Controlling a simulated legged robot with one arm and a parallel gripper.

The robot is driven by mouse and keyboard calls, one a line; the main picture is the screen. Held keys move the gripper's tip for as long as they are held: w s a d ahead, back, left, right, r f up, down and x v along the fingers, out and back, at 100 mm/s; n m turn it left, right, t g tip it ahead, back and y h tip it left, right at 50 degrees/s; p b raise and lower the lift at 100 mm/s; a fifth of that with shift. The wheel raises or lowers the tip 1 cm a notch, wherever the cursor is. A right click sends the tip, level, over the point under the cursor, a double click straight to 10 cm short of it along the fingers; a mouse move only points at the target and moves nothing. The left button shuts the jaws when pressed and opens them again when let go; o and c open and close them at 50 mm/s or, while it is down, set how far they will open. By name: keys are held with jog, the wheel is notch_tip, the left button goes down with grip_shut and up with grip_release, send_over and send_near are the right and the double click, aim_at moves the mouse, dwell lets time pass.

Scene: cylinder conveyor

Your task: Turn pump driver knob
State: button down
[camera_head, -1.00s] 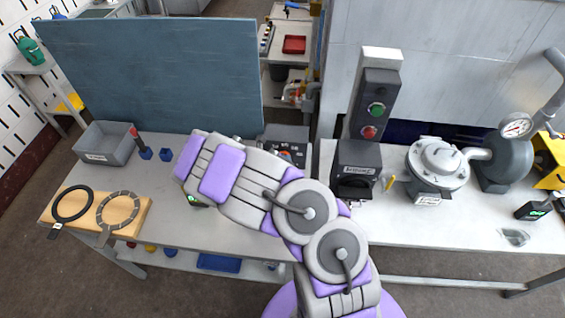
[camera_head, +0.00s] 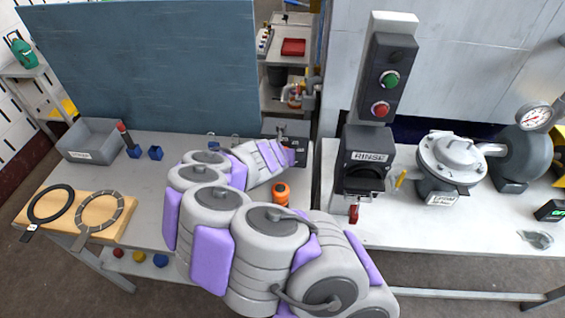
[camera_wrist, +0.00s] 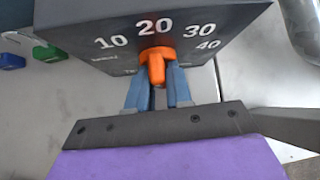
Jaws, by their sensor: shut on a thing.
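The orange knob (camera_wrist: 157,62) is on a dark box face with white numbers, directly below the 20 in the wrist view. The marks 10, 20, 30 and 40 are readable; smaller lettering at the left is not. My gripper (camera_wrist: 158,80) has its two blue fingers on either side of the knob's narrow grip and is shut on it. In the head view, the dark box (camera_head: 290,127) stands at the back of the left table, with my arm reaching to it. The knob and my fingers are hidden there.
An orange-topped item (camera_head: 281,193) stands beside my arm. A dark RINSE box (camera_head: 365,160) with a red handle and a grey pump (camera_head: 450,158) stand on the right table. A grey bin (camera_head: 92,140) and two rings on a wooden board (camera_head: 112,234) are at left.

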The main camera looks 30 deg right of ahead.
jog(key=shift+d+f+m+t+y+b, duration=0.15)
jog(key=shift+m+t+y+b, duration=0.15)
jog(key=shift+y+b, duration=0.3)
jog(key=shift+s+m+t+y+b, duration=0.15)
jog(key=shift+m+t+y+b, duration=0.25)
jog(key=shift+m+t+y, duration=1.3)
jog(key=shift+t+y, duration=0.2)
jog(key=shift+y, duration=0.3)
jog(key=c, duration=1.1)
grip_release()
